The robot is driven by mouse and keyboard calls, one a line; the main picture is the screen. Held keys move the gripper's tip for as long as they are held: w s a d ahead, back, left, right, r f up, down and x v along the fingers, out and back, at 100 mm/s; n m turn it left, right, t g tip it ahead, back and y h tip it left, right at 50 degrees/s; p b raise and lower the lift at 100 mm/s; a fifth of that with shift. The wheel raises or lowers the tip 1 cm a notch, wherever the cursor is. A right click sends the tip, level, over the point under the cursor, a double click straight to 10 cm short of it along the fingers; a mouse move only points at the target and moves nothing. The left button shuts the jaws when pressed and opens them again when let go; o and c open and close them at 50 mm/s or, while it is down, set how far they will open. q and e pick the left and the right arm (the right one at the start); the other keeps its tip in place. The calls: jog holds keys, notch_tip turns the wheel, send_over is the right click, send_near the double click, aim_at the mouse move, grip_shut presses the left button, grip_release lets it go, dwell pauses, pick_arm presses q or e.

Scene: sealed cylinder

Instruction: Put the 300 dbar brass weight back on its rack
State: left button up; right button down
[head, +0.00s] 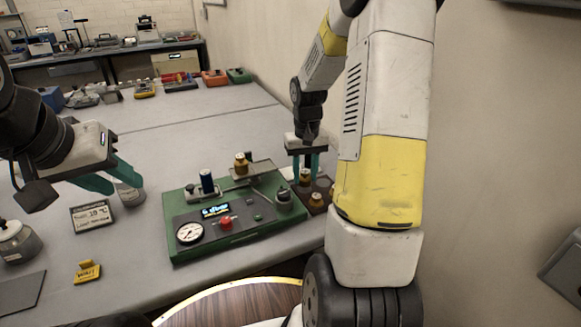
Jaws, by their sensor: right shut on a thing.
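My right gripper (306,170) points down over the dark brown rack (325,184) beside the green pressure tester (185,247). Its teal fingers are shut on a brass weight (305,177) at the rack. I cannot tell whether this weight touches the rack, and no marking on it is readable. Another brass weight (316,201) stands on the near part of the rack. A further brass weight (241,164) sits on the tester. My right arm hides part of the rack's right side.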

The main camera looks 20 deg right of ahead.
jog(key=shift+f, duration=0.8)
jog(key=c, duration=1.2)
grip_release()
jog(key=shift+f, duration=0.1)
jog(key=shift+c, duration=0.2)
